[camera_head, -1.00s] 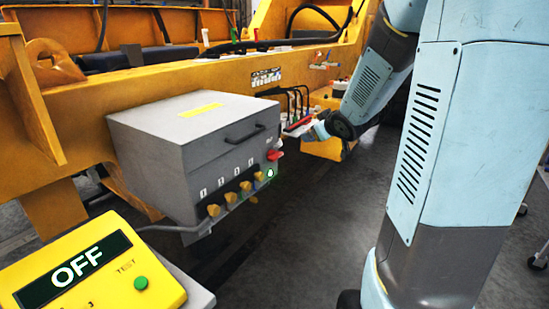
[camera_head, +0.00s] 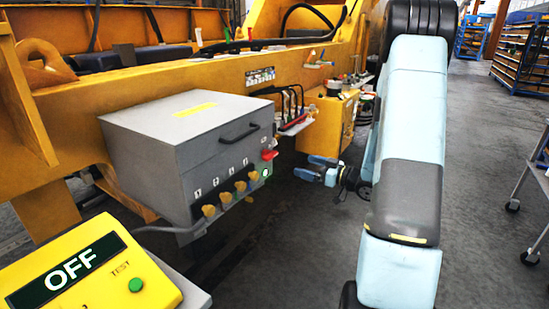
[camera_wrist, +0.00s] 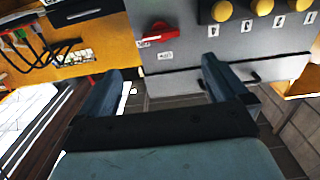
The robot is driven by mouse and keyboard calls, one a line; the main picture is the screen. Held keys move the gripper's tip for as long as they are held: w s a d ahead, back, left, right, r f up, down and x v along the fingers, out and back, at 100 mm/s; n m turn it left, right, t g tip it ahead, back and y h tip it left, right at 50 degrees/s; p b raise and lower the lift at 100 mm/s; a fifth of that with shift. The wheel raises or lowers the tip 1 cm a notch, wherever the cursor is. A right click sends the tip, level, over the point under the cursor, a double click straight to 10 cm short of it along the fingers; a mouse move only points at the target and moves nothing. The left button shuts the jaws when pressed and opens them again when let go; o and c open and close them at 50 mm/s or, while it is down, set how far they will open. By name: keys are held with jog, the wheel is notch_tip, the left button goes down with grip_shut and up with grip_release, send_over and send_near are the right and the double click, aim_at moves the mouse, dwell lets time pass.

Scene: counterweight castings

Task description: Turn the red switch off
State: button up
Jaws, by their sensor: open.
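The red switch (camera_head: 269,155) sits on the right end of the grey box's front, above a small green light. In the wrist view the red switch (camera_wrist: 158,33) shows near the top, left of the yellow knobs, with small labels beside it. My gripper (camera_head: 308,174) is to the right of the switch and a little lower, apart from it. In the wrist view my gripper (camera_wrist: 163,75) has its two blue fingers spread with nothing between them. The grey box (camera_head: 150,135) has a handle and numbered yellow knobs (camera_head: 225,197).
A yellow panel (camera_head: 110,275) with an "OFF" display and green TEST button stands at front left. Yellow machine framing (camera_head: 200,80) runs behind the box, with black hoses (camera_head: 292,100) nearby. Open floor lies right of the box; a grey cart (camera_head: 525,170) stands far right.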

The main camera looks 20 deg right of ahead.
aim_at(273, 157)
jog(key=x, duration=1.3)
jog(key=shift+w+a, duration=0.25)
jog(key=c, duration=1)
jog(key=shift+n, duration=0.3)
jog(key=n, duration=0.5)
jog(key=shift+n, duration=0.3)
jog(key=n, duration=0.6)
jog(key=shift+s+a+f, duration=0.15)
jog(key=n, duration=0.5)
jog(key=shift+f+n, duration=0.2)
jog(key=shift+n, duration=0.1)
jog(key=shift+s+a, duration=0.1)
